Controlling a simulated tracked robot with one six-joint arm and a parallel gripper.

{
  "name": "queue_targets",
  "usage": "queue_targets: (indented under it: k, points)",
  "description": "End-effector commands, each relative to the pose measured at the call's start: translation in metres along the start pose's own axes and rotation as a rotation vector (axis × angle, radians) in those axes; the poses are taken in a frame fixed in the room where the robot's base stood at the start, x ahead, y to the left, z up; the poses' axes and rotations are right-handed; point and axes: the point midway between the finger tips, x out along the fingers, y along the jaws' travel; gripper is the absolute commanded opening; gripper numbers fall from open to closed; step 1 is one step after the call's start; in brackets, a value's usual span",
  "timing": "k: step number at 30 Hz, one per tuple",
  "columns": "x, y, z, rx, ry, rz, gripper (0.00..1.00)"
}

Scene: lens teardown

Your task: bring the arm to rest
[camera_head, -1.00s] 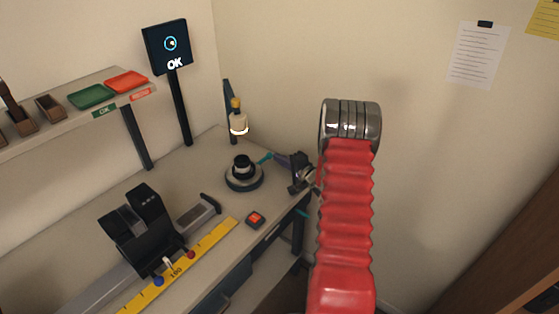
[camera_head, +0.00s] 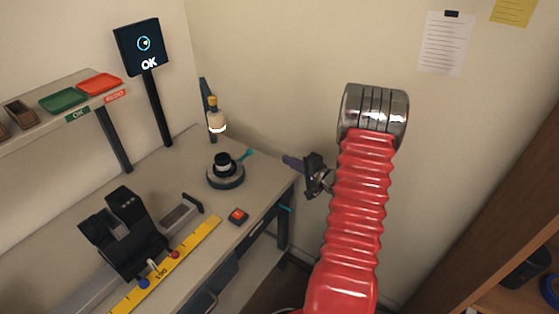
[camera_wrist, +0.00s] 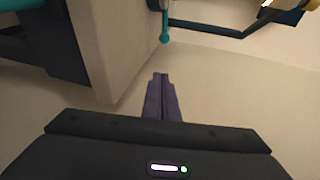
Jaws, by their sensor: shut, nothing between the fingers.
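My arm, a red ribbed sleeve (camera_head: 352,215) with a metal joint (camera_head: 374,110) at the top, stands on the right of the head view. My gripper (camera_head: 290,162) shows to the left of the sleeve, just off the right end of the workbench (camera_head: 262,170). In the wrist view my gripper's purple fingers (camera_wrist: 162,82) are together, with nothing between them. Part of the wrist is hidden behind the sleeve.
On the bench are a round stand (camera_head: 226,172) holding a black lens part, a red button (camera_head: 238,215), a yellow ruler (camera_head: 180,258) and a black fixture (camera_head: 125,235). A lit OK display (camera_head: 142,46) stands behind. A wooden shelf (camera_head: 500,220) is at the right. Free floor lies between.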

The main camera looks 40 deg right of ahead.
Motion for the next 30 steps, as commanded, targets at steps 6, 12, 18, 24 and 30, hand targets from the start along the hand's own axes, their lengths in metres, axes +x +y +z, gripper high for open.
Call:
queue_targets:
  k: [6,12,18,24,30]
  points:
    - [-0.008,0.000,-0.002,-0.001,-0.001,0.000,0.00]
    - [-0.008,0.000,-0.002,-0.001,-0.002,0.000,0.00]
    - [-0.007,0.000,-0.001,-0.001,-0.002,0.000,0.00]
    - [-0.006,-0.003,-0.001,-0.012,0.001,0.004,0.00]
    - [0.005,-0.026,0.004,-0.119,0.034,0.047,0.00]
